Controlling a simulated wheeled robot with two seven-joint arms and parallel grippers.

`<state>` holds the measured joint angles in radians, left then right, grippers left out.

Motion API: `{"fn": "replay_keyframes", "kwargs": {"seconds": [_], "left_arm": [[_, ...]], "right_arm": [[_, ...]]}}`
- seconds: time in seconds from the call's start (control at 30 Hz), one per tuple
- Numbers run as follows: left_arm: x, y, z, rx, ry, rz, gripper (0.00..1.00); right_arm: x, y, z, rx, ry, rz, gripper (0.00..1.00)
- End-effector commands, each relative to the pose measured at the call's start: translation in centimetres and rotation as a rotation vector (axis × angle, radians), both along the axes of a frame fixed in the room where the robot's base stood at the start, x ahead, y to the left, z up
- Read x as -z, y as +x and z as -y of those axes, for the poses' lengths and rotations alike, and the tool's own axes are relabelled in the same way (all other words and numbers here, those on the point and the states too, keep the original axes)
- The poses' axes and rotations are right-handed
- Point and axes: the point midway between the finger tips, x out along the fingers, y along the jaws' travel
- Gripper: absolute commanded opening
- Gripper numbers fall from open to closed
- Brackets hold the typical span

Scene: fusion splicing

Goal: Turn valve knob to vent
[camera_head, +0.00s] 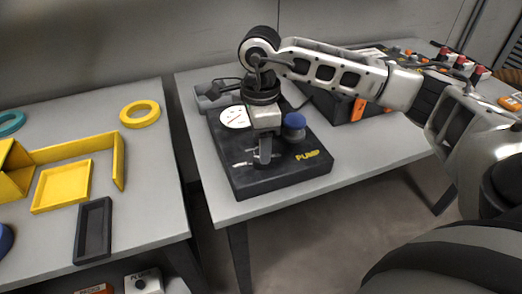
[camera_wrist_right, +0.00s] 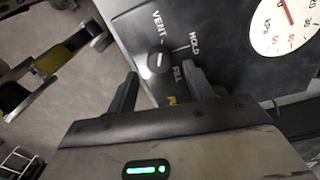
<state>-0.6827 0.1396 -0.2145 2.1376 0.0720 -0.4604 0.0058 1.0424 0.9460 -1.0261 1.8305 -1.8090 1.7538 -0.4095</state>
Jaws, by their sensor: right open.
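The black pump unit (camera_head: 235,172), lettered PUMP, sits on the middle table. In the right wrist view, the small dark valve knob (camera_wrist_right: 158,61) with a white mark is on its panel (camera_wrist_right: 215,25). The words VENT, HOLD and FILL are printed around it; I cannot tell for sure which one the mark points to. My right gripper (camera_head: 262,160) points down over the pump unit and hides the knob in the head view. In the wrist view its open fingers (camera_wrist_right: 160,82) are on either side of the knob's near edge; contact is not clear. My left gripper is out of view.
A round white gauge (camera_head: 235,117) and a blue cylinder (camera_head: 294,124) are close beside my right gripper. A dark case (camera_head: 345,98) stands behind to the right. The left table (camera_head: 110,95) holds yellow trays, a yellow ring (camera_head: 125,113) and a black tray (camera_head: 80,245).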

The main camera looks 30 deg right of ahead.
Motion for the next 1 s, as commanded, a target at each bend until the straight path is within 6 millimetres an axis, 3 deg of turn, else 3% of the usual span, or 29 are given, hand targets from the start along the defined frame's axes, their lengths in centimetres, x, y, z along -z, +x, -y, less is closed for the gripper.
{"fn": "replay_keyframes", "kwargs": {"seconds": [0.2, 0.5, 0.7, 1.0], "left_arm": [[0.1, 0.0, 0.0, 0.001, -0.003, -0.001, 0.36], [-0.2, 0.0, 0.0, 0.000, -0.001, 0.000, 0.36], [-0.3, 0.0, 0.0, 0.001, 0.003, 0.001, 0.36], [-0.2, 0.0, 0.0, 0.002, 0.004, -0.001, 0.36]], "right_arm": [[-5.7, 0.3, 0.0, -0.002, 0.001, 0.008, 0.52], [-11.3, 0.4, 0.1, -0.001, 0.000, 0.004, 0.52], [-12.5, 0.4, 0.1, -0.002, 0.002, 0.002, 0.52], [-12.5, 0.4, 0.1, -0.002, 0.001, 0.001, 0.52]]}}
